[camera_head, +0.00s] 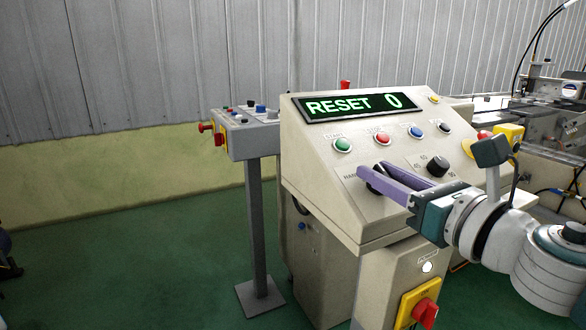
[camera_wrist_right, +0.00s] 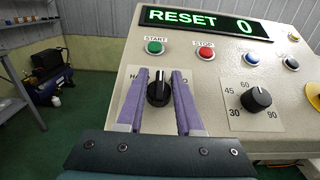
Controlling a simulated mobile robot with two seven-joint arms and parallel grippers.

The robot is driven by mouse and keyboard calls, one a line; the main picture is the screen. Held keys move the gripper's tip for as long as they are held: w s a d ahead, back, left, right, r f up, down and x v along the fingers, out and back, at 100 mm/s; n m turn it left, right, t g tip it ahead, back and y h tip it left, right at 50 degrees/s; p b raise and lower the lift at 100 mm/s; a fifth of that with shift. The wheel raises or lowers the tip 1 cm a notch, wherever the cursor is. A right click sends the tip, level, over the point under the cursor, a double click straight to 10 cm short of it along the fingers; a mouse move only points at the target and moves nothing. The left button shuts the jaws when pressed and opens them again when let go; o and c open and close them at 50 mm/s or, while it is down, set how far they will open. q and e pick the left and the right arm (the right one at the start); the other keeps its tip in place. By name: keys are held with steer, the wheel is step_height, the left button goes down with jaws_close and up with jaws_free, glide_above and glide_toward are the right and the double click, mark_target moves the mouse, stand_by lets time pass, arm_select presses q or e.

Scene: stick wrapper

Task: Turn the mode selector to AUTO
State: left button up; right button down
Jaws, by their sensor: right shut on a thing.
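The mode selector is a black knob (camera_wrist_right: 158,90) on the sloped beige panel (camera_head: 325,150), low on its left side. In the right wrist view its pale pointer mark faces roughly up. Part of a label starting "HA" shows left of it; the AUTO label is hidden behind my fingers. My right gripper (camera_head: 373,178) has its purple fingers on either side of the knob, shut on it. The fingers also show in the right wrist view (camera_wrist_right: 159,82). In the head view the fingers mostly cover the knob. My left gripper is not in view.
A display (camera_head: 350,105) reads "RESET 0". Below it are a green START button (camera_head: 343,145), a red STOP button (camera_head: 382,139) and a blue button (camera_head: 415,132). A numbered dial (camera_head: 437,166) sits right of the selector. A red-yellow switch (camera_head: 425,312) is below.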

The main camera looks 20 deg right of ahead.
steer(key=shift+r+m+h, duration=0.1)
steer(key=shift+m+h, duration=0.2)
steer(key=shift+m, duration=0.1)
steer(key=shift+m+h+p, duration=0.5)
steer(key=shift+m+h, duration=0.2)
steer(key=shift+h, duration=0.1)
steer(key=m+h, duration=0.3)
steer(key=shift+g+p, duration=0.3)
steer(key=shift+p, duration=0.05)
steer(key=shift+m+g+h, duration=0.9)
steer(key=shift+m+h, duration=0.4)
steer(key=shift+m, duration=0.25)
steer(key=shift+m+g+h, duration=0.9)
steer(key=shift+m+h, duration=0.4)
steer(key=shift+m, duration=0.25)
steer(key=c, duration=0.8)
jaws_free()
steer(key=shift+c, duration=0.2)
